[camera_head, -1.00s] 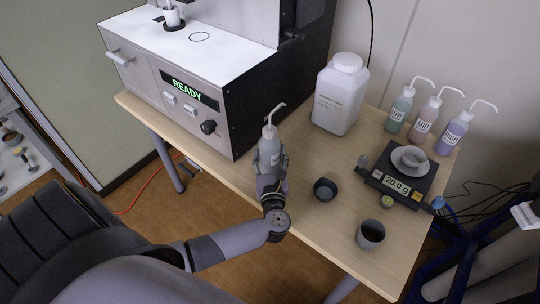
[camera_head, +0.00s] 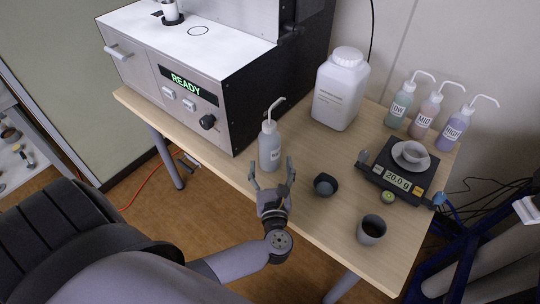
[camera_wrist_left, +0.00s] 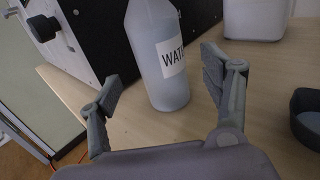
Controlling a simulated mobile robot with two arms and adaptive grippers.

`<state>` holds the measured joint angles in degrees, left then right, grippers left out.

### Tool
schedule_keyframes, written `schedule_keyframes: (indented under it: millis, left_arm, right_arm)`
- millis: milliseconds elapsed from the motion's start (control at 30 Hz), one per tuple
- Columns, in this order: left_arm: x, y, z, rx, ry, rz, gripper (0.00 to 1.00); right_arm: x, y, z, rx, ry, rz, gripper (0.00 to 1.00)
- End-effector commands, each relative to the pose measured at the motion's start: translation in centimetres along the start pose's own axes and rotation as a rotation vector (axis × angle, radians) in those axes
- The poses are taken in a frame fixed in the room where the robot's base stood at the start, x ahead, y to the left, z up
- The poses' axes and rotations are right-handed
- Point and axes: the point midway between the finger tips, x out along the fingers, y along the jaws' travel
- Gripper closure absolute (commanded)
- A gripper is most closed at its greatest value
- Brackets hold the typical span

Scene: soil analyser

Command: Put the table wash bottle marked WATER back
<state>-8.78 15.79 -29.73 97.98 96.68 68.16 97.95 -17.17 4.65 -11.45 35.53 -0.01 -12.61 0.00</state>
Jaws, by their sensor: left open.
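The wash bottle marked WATER (camera_head: 270,147) stands upright on the wooden table, in front of the black side of the analyser. Its label, partly readable as "WAT", shows in the left wrist view (camera_wrist_left: 160,60). My left gripper (camera_head: 271,178) is open just in front of the bottle, at the table's front edge. In the left wrist view the open fingers (camera_wrist_left: 165,95) spread on either side of the bottle's lower part, with the bottle beyond them and nothing held.
The analyser (camera_head: 190,90) reads READY. A large white jug (camera_head: 340,92) stands behind the bottle. Bottles LOW (camera_head: 398,108), MID (camera_head: 425,118) and HIGH (camera_head: 455,130) stand at the back right. A scale (camera_head: 398,185) reads 20.0 g. Dark cups (camera_head: 325,185) (camera_head: 371,230) stand right of the gripper.

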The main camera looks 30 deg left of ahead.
Motion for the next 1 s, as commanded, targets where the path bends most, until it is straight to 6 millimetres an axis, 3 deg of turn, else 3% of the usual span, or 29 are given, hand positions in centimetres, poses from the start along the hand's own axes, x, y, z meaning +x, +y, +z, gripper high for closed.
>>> schedule_keyframes:
  millis: [100, 333, 1000]
  left_arm:
    - [-2.5, 0.0, -0.3, -0.002, 0.004, 0.001, 0.28]
    - [-5.3, 0.0, -0.1, -0.001, 0.001, 0.002, 0.28]
    - [-5.7, 0.0, 0.0, 0.0, -0.001, 0.001, 0.28]
  right_arm:
    - [0.8, 0.1, 0.1, 0.0, 0.0, 0.001, 0.26]
    - [1.4, 0.1, 0.1, 0.001, 0.0, 0.001, 0.26]
    - [1.4, 0.0, 0.1, 0.0, 0.0, 0.0, 0.26]
